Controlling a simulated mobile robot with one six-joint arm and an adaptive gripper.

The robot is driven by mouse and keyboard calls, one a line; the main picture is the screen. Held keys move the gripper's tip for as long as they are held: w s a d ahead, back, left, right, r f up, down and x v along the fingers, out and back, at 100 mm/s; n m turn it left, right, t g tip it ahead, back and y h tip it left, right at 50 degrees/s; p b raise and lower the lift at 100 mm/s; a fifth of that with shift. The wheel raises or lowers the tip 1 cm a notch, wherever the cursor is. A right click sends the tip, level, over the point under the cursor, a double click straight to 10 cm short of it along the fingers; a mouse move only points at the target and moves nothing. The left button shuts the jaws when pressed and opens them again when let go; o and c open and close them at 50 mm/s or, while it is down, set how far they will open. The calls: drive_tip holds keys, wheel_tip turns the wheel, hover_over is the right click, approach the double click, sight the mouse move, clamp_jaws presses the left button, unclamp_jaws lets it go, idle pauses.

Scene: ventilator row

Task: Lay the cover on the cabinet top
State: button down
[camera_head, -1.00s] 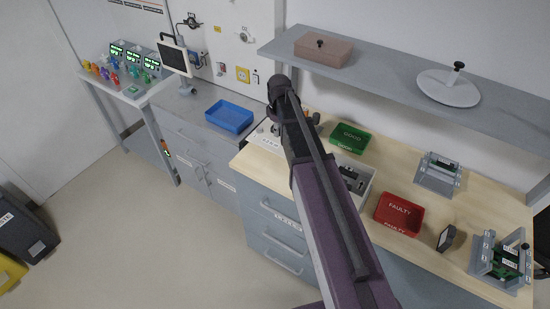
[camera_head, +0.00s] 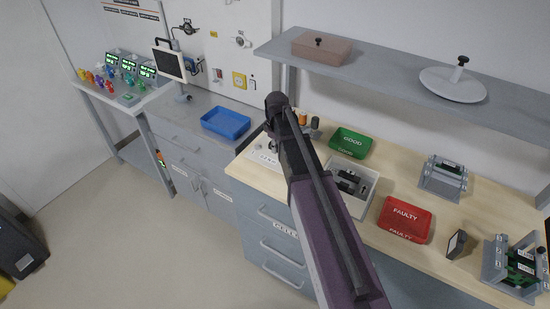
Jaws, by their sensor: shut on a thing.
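I cannot tell whether either is the task's cover. The grey cabinet top (camera_head: 183,104) is at the left of the wooden bench and carries a blue tray (camera_head: 226,123). My arm reaches up through the middle of the picture, over the bench front. My gripper is hidden from this view, as is anything in it.
The shelf (camera_head: 380,81) hangs over the wooden bench (camera_head: 388,178). On the bench are a green GOOD tray (camera_head: 351,142), a red FAULTY tray (camera_head: 405,219), a pale bin (camera_head: 362,203) and fixtures. A side table (camera_head: 124,101) with colored items stands left. Floor in front is open.

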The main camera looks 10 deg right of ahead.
sight(276, 155)
drive_tip(key=shift+f, duration=0.1)
idle(0.3)
drive_tip(key=shift+f+b, duration=1.8)
drive_tip(key=shift+b, duration=0.1)
drive_tip(key=shift+f, duration=0.15)
drive_tip(key=c, duration=0.6)
unclamp_jaws()
drive_tip(key=shift+r, duration=0.2)
wheel_tip(276, 155, up, 12)
drive_tip(key=p, duration=1.2)
